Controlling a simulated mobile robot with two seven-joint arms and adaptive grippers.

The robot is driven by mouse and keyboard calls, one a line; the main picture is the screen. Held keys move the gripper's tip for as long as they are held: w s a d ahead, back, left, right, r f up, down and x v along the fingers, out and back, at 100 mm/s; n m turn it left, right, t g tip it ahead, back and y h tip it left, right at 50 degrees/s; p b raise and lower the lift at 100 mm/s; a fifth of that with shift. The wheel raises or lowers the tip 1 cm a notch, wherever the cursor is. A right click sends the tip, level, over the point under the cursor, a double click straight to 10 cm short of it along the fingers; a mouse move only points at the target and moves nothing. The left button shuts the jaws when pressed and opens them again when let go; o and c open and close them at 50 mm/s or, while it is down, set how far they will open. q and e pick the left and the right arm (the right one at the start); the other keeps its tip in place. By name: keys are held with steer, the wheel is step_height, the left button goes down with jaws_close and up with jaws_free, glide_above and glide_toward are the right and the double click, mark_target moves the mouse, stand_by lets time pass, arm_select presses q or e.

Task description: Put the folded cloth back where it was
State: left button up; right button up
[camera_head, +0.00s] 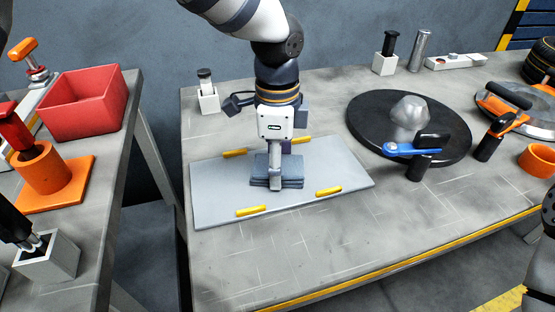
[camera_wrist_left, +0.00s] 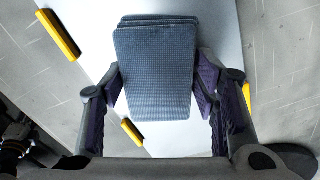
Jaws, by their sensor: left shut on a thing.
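The folded cloth (camera_head: 290,182) is a dark blue-grey layered stack. It is at the middle of the pale grey board (camera_head: 225,190), which has several yellow strips around the cloth. My left gripper (camera_head: 276,176) comes down from above and is shut on the cloth. In the left wrist view the cloth (camera_wrist_left: 156,72) sits between the two purple-padded fingers of the gripper (camera_wrist_left: 158,90), touching or nearly touching both. Whether the cloth rests on the board or hangs just above it, I cannot tell. My right gripper is not in view.
On the same table, a black round plate (camera_head: 368,128) with a grey lump (camera_head: 409,112) and a blue-handled tool (camera_head: 400,150) stand right of the board. A white holder (camera_head: 207,100) stands behind it. A red bin (camera_head: 85,103) is on the left table. The table front is clear.

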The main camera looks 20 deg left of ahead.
arm_select(q)
steer(key=o, duration=1.1)
step_height(320, 180, up, 12)
steer(key=shift+r, duration=0.15)
